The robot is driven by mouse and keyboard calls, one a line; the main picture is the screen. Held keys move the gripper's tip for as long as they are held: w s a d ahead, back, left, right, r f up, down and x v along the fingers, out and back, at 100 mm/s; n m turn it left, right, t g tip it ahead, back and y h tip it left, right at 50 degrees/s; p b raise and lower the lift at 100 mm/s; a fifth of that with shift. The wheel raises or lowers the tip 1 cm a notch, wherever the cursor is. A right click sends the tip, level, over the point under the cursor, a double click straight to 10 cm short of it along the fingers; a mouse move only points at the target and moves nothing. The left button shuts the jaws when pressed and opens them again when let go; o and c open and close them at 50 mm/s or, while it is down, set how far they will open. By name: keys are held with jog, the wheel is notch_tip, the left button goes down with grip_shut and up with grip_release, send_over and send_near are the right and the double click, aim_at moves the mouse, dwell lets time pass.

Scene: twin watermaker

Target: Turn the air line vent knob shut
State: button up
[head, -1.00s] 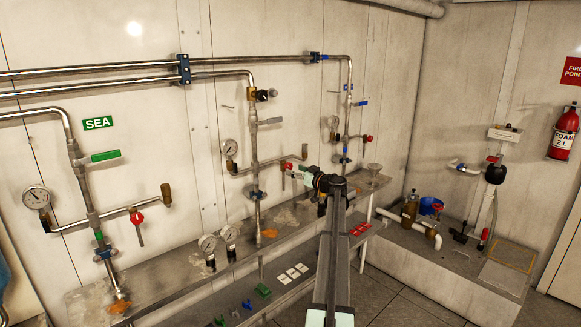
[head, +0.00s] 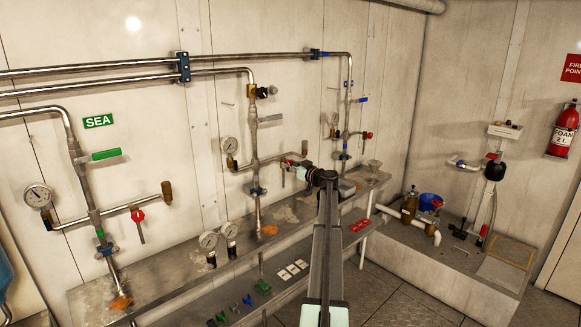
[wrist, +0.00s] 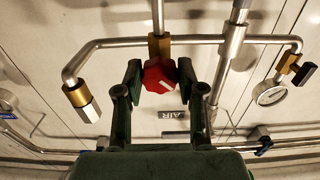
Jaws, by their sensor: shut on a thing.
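The red air line vent knob (wrist: 158,76) has a white mark and sits under a brass fitting in the wrist view. My gripper (wrist: 158,88) has one dark green finger on each side of it and is shut on it. An AIR label (wrist: 174,114) shows upside down behind the fingers. In the head view my gripper (head: 293,165) is at the right end of the middle pipe branch. There the arm and gripper hide most of the knob, so its turn is hard to read.
A pressure gauge (head: 229,146) is left of the middle riser. Another red-handled valve (head: 138,216) is on the SEA line. Below runs a metal shelf (head: 180,285) with loose gauges. Pipes and a brass-ended fitting (wrist: 75,94) flank the gripper closely.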

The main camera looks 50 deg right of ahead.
jog(key=shift+f+b, duration=0.1)
jog(key=shift+b, duration=0.35)
jog(key=m+b, duration=0.6)
jog(key=m, duration=0.3)
jog(key=shift+b, duration=0.35)
jog(key=shift+r, duration=0.2)
jog(key=o, duration=1.1)
jog(key=shift+a, duration=0.1)
